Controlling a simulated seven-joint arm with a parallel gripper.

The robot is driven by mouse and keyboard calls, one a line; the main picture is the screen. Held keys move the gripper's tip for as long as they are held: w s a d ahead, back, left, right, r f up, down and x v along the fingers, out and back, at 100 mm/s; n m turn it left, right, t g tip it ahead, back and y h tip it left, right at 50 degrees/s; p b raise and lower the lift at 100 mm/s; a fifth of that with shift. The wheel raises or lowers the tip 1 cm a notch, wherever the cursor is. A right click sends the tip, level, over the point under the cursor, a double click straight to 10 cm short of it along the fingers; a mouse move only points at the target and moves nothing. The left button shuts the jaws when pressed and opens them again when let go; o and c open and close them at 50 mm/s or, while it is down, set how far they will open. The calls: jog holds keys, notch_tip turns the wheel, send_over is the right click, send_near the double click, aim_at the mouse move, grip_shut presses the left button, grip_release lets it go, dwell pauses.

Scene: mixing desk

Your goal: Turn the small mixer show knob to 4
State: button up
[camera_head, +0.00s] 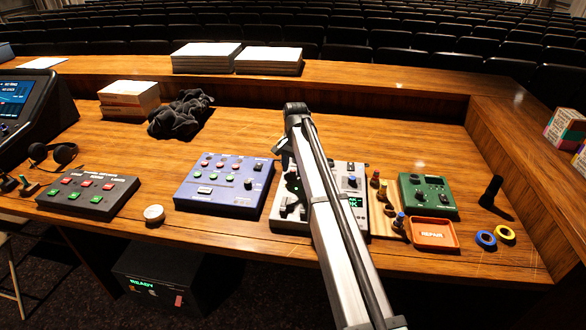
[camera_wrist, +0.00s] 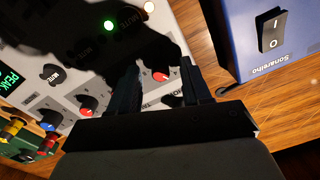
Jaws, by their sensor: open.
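A small grey-white mixer (camera_head: 290,223) lies on the desk, partly hidden behind my arm in the head view. In the wrist view its panel (camera_wrist: 28,98) carries knobs with red caps, a blue-capped knob (camera_wrist: 49,120), a black knob (camera_wrist: 52,75), a lit green light (camera_wrist: 109,25) and a green PEAK display (camera_wrist: 10,84). I cannot read which knob is labelled show. My gripper (camera_wrist: 162,84) is open over the panel, with a red-capped knob (camera_wrist: 160,76) showing between its fingers. I cannot tell whether the fingers touch it. The gripper's shadow darkens the panel there.
A blue-violet panel (camera_head: 225,180) stands left of the mixer; its rocker switch (camera_wrist: 270,32) shows in the wrist view.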

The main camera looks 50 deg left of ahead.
notch_tip(320, 180, up, 13)
jog(key=shift+d+r, duration=0.2)
jog(key=shift+d, duration=0.05)
jog(key=shift+w, duration=0.15)
dwell(0.6)
